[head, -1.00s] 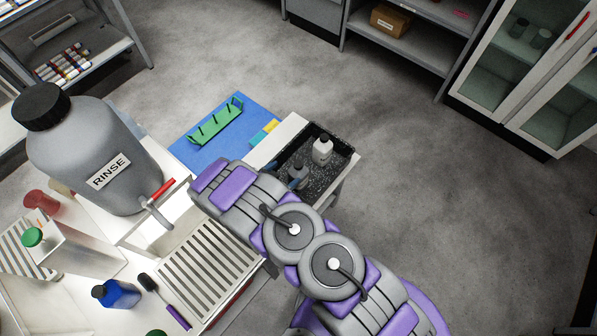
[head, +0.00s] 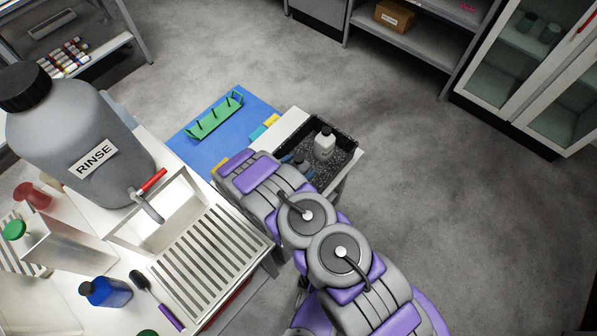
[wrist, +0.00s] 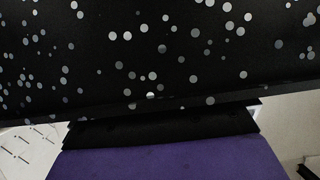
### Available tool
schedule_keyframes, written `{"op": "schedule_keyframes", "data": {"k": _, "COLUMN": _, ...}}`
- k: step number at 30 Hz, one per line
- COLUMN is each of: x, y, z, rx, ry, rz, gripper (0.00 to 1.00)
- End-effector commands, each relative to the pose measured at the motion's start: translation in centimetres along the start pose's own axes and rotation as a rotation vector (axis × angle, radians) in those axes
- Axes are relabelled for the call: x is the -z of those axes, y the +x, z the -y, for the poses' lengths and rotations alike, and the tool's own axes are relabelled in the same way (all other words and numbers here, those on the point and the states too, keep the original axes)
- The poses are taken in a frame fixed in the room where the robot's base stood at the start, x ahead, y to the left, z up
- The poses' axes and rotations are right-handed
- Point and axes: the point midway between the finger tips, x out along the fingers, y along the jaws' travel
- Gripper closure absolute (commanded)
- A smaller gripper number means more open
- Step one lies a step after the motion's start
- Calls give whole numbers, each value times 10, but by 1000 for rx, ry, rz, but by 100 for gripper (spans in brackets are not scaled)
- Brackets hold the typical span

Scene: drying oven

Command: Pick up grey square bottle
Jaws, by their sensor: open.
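A light grey bottle (head: 324,147) with a dark cap stands upright in a black speckled tray (head: 345,160) in the head view; its body looks squarish. A darker grey-blue object (head: 301,162), perhaps a second bottle, is beside it, partly hidden by my arm. In the wrist view, a black surface with pale specks (wrist: 160,50), likely the tray, fills most of the picture very close up. My gripper (wrist: 160,125) shows at the bottom as dark and purple parts. It is open, with no bottle seen in it.
A large grey RINSE tank (head: 85,140) with a red tap stands left of a slatted drain rack (head: 210,262). A blue mat (head: 215,150) holds a green rack (head: 214,118). A blue bottle (head: 105,292) and a brush (head: 157,300) lie nearer. Open floor (head: 450,200) is at right.

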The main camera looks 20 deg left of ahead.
Motion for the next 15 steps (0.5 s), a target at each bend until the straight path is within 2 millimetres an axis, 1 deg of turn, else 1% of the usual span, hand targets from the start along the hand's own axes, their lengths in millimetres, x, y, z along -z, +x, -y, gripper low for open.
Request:
{"op": "schedule_keyframes", "data": {"k": 5, "x": 0, "y": 0, "z": 0, "rx": 0, "ry": 0, "rz": 0, "gripper": 1}}
{"op": "schedule_keyframes", "data": {"k": 15, "x": 0, "y": -1, "z": 0, "rx": 0, "ry": -1, "rz": 0, "gripper": 34}}
